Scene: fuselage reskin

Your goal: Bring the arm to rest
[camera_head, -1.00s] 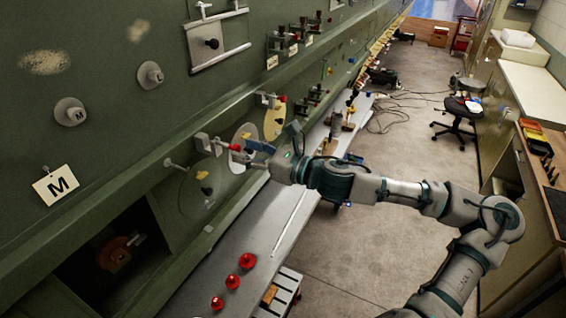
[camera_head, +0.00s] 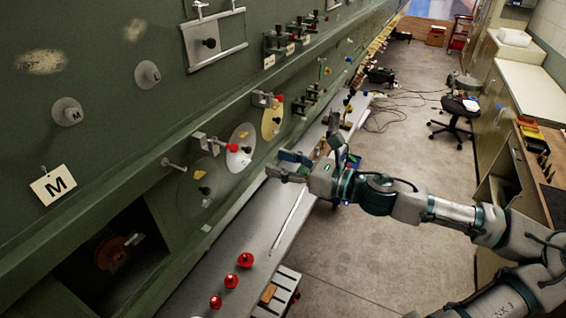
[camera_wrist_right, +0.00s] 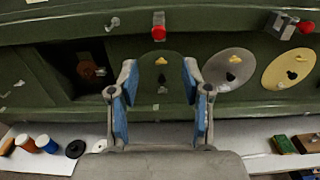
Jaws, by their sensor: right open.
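My right arm (camera_head: 440,209) comes in from the lower right of the head view. Its gripper (camera_head: 281,165) hangs in the air in front of the green fuselage wall, over the long light shelf, clear of both. In the wrist view the right gripper (camera_wrist_right: 160,95) has its two blue-padded fingers well apart, with nothing between them. Beyond the fingers is a dark green disc (camera_wrist_right: 160,78) on the wall, with a red-ended clamp (camera_wrist_right: 158,25) above it. My left gripper does not show.
A white disc (camera_head: 240,148) and a yellow disc (camera_head: 272,119) are held on the wall by red-handled clamps. Several red knobs (camera_head: 246,260) stand on the shelf (camera_head: 228,247). A dark opening (camera_head: 110,250) is at lower left.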

